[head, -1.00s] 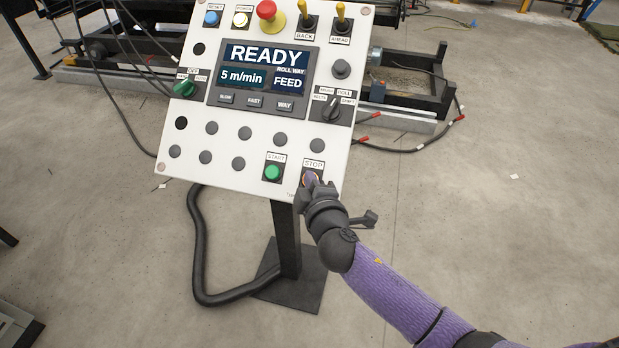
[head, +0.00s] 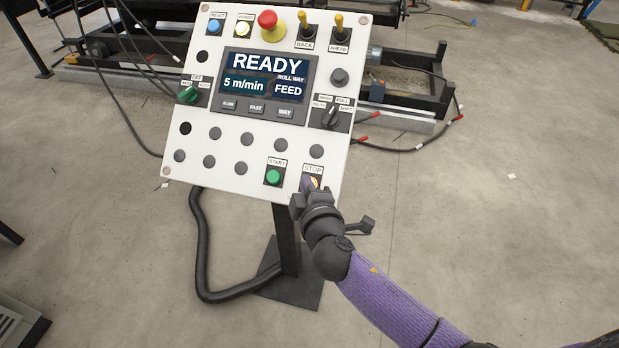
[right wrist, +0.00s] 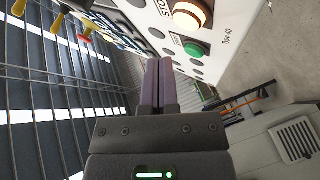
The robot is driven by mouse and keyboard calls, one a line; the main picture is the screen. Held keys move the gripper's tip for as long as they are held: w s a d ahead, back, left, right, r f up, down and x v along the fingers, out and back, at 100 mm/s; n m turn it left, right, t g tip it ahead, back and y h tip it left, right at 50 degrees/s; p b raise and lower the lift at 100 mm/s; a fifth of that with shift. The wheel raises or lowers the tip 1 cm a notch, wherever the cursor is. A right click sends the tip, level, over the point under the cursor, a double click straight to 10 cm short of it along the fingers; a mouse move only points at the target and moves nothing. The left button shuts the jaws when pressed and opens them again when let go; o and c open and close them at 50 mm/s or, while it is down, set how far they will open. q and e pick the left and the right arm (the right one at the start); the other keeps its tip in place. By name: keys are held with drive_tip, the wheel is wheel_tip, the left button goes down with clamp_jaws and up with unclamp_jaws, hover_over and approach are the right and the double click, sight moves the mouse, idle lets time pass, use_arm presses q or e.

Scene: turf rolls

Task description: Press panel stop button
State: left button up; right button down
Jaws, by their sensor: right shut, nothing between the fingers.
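The white control panel (head: 262,135) stands tilted on a dark post, and its screen (head: 264,80) reads READY, 5 m/min and FEED. The stop button (head: 315,182), under its STOP label at the panel's lower right, is partly hidden by my fingers in the head view. In the right wrist view the stop button (right wrist: 190,14) shows whole, with a bright pale face and an orange-brown rim. My right gripper (head: 306,185) is shut and empty, its purple fingers overlapping the button's left side. In the right wrist view its tips (right wrist: 158,64) appear beside the button, apart from it. My left gripper is out of view.
A green start button (head: 273,176) sits just left of the stop button. A red mushroom button (head: 268,20), toggle levers and selector knobs are higher on the panel. A black hose (head: 203,250) loops beside the post. The concrete floor at right is mostly clear.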

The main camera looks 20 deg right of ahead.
drive_tip(key=shift+s+a+r+p, duration=0.25)
drive_tip(key=shift+s+r+p, duration=0.2)
drive_tip(key=shift+r, duration=0.15)
drive_tip(key=shift+s+a+r+p, duration=0.3)
drive_tip(key=shift+r+p, duration=0.15)
drive_tip(key=shift+r, duration=0.1)
drive_tip(key=s+d+f+m+g, duration=0.1)
drive_tip(key=s+d+f+g, duration=0.15)
drive_tip(key=s+f, duration=0.4)
drive_tip(key=s+d+f+m+g, duration=0.1)
drive_tip(key=s+f+g, duration=0.2)
drive_tip(key=f, duration=0.7)
drive_tip(key=s+d+f+m+g, duration=0.1)
drive_tip(key=s+f+m+g, duration=0.15)
drive_tip(key=s+f, duration=0.4)
drive_tip(key=s+d+f+m+g, duration=0.1)
drive_tip(key=s+f+m+g, duration=0.1)
drive_tip(key=s, duration=0.7)
drive_tip(key=s+d+f+m+g, duration=0.1)
drive_tip(key=s+f, duration=0.4)
drive_tip(key=s, duration=0.5)
drive_tip(key=s+d+f+m+g, duration=0.2)
drive_tip(key=s+f+m+g, duration=0.1)
drive_tip(key=s, duration=0.7)
drive_tip(key=shift+s+f+g+y, duration=0.15)
drive_tip(key=shift+f+g+y, duration=0.25)
drive_tip(key=shift+f+g, duration=0.55)
